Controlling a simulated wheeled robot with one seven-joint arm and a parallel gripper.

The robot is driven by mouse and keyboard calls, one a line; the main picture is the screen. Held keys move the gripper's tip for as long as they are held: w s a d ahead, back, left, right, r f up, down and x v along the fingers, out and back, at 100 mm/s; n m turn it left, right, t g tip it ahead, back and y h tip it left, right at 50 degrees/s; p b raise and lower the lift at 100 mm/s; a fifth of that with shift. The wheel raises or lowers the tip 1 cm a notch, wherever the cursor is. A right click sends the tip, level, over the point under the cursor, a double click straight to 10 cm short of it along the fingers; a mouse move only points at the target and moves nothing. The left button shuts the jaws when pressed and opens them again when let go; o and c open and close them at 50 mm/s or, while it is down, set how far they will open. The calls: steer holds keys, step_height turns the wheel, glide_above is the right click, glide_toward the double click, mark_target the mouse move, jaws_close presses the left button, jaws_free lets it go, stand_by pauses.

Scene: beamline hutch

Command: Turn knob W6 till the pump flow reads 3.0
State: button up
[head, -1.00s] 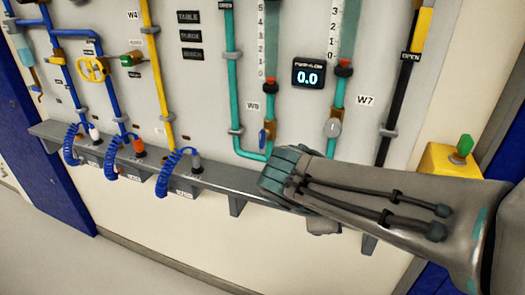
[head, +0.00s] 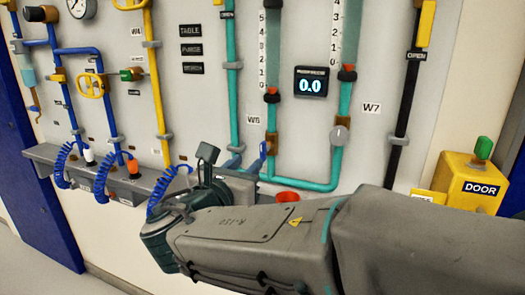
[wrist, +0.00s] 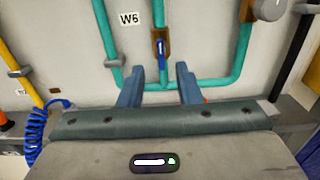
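Knob W6 (head: 264,148) is a small blue lever on a brass valve in the teal pipe, beside the W6 label (head: 253,119). In the wrist view the blue lever (wrist: 160,47) stands roughly upright, straight ahead between the finger lines. The pump flow display (head: 311,82) reads 0.0. My gripper (wrist: 159,85) is open and empty, its two blue-grey fingers apart below the lever and not around it. In the head view my arm partly hides the gripper, which is low and left of W6.
Knob W7 (head: 339,135), round and pale, sits on the teal pipe to the right. A grey shelf (head: 40,153) with coiled blue hoses runs below the panel. A red item (head: 288,197) shows just beyond my arm. A yellow DOOR box (head: 470,182) is at far right.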

mark_target(261, 149)
steer(key=b+x, duration=0.1)
steer(key=x, duration=0.8)
steer(key=shift+w+d, duration=0.15)
steer(key=shift+w, duration=0.2)
steer(key=shift+c, duration=0.3)
jaws_close()
